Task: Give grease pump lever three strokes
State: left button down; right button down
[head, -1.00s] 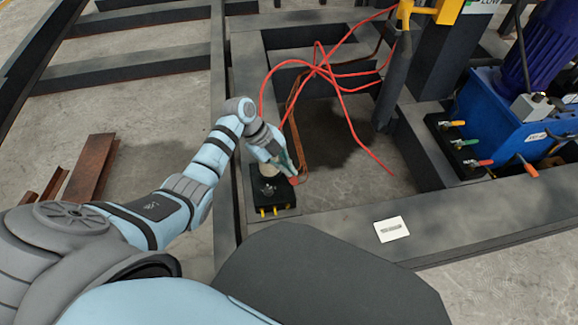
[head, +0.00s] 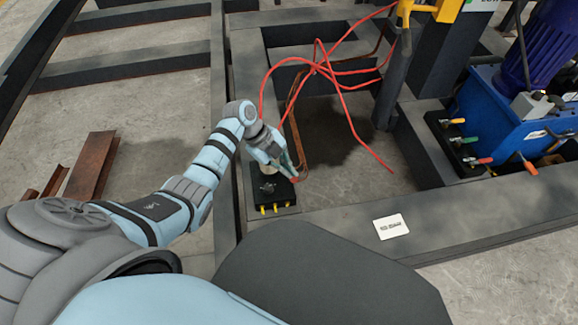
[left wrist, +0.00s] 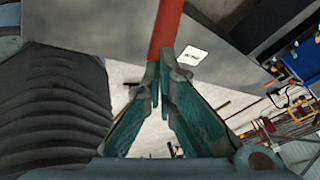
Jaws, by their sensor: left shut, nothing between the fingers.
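The grease pump (head: 268,190) is a small black block with a pale reservoir and yellow fittings, on the dark steel frame left of centre in the head view. Its lever shows only as a small red end (head: 295,179) at my left gripper (head: 288,168). In the left wrist view, the red lever (left wrist: 167,25) runs up from the tips of my left gripper (left wrist: 160,80). The fingers are shut with nothing between them, with their tips at the lever's near end; I cannot tell whether they touch it. The lever's base is hidden. My right gripper is out of view.
Red hoses (head: 328,72) loop over the frame opening behind the pump. A white label card (head: 391,227) lies on the front beam (head: 340,228). A blue power unit (head: 497,115) with several coloured valve handles stands at right. Rusty steel pieces (head: 90,165) lie on the floor at left.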

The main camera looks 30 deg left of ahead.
pick_arm(q)
jog(key=shift+s+d+f, duration=0.3)
jog(key=shift+s+f, duration=0.05)
jog(key=shift+f, duration=0.25)
jog(key=shift+s+d+f, duration=0.25)
jog(key=shift+s+f, duration=0.15)
jog(key=shift+f, duration=0.05)
jog(key=shift+s+d+f, duration=0.3)
jog(key=shift+s+f, duration=0.05)
jog(key=shift+f, duration=0.2)
dwell(0.3)
